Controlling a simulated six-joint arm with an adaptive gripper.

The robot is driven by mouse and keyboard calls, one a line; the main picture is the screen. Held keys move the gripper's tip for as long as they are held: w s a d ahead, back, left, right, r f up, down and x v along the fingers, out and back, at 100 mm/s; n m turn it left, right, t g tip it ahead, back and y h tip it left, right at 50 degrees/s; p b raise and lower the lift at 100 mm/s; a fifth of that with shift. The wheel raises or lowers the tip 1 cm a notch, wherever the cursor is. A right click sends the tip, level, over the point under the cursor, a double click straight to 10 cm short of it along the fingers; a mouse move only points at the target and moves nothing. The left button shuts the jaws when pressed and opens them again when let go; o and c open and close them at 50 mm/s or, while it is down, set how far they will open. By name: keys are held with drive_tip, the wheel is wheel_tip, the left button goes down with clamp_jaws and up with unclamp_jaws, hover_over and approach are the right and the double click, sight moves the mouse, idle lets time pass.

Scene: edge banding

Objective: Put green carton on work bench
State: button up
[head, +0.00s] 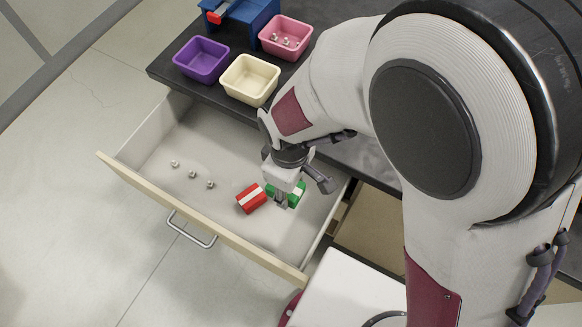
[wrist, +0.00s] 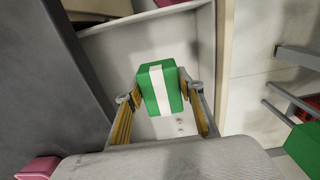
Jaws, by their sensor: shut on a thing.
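The green carton (wrist: 159,88) has a white band and sits between the two fingers of my gripper (wrist: 165,98) in the wrist view. In the head view the green carton (head: 298,193) is partly hidden by my gripper (head: 284,198), over the right part of the open drawer. My gripper is shut on it. I cannot tell whether the carton is clear of the drawer floor. The dark work bench (head: 163,70) stands behind the drawer, partly hidden by my arm.
In the open drawer (head: 225,225) lie a red carton (head: 251,198) with a white band and several small metal pieces (head: 192,174). On the bench stand a purple bin (head: 202,60), a cream bin (head: 250,80), a pink bin (head: 286,37) with metal pieces, and a blue stand (head: 250,12).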

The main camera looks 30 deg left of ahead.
wheel_tip(320, 180, down, 12)
drive_tip(key=shift+f, duration=0.2)
drive_tip(key=shift+f, duration=0.15)
idle(0.5)
hover_over(290, 222)
drive_tip(key=shift+f, duration=2.75)
drive_tip(key=shift+f, duration=0.2)
drive_tip(key=shift+f, duration=1.6)
drive_tip(key=shift+f, duration=0.3)
drive_tip(key=o, duration=1.2)
